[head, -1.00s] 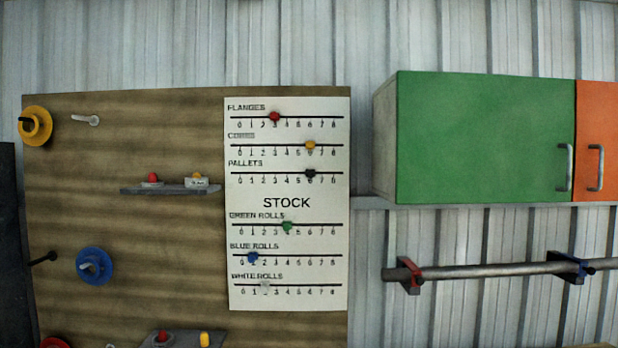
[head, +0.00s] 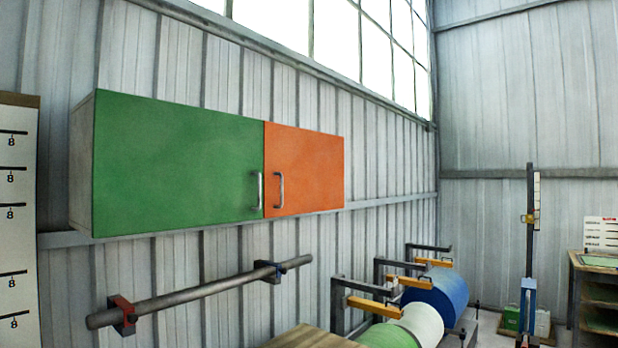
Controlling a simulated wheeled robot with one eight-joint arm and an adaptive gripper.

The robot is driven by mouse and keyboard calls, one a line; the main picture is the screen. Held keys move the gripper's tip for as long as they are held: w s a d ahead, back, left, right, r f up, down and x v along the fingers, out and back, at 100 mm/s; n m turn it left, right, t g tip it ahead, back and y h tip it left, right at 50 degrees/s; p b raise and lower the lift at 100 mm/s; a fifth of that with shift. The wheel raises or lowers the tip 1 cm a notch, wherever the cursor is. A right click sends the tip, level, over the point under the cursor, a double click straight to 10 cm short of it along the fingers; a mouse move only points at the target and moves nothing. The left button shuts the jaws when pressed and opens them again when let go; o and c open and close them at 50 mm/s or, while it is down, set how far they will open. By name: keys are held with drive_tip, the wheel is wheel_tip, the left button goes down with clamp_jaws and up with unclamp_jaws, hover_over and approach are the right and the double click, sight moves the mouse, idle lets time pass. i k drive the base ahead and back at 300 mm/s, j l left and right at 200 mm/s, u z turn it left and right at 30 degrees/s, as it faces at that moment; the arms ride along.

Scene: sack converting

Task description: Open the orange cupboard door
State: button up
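The orange cupboard door (head: 315,168) is the right-hand door of a wall cupboard, in the middle of the head view. It is shut. Its upright metal handle (head: 280,190) is at its left edge. The green door (head: 180,165) beside it is also shut, with its own handle (head: 260,191) at its right edge, close to the orange door's handle. My gripper is not in view.
Below the cupboard a metal bar (head: 195,292) rests on a red and a blue wall bracket. A wooden surface (head: 312,338) is at the bottom. Shelving (head: 598,295) is at far right.

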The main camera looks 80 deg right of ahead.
sight(303, 169)
drive_tip(key=z, duration=2.7)
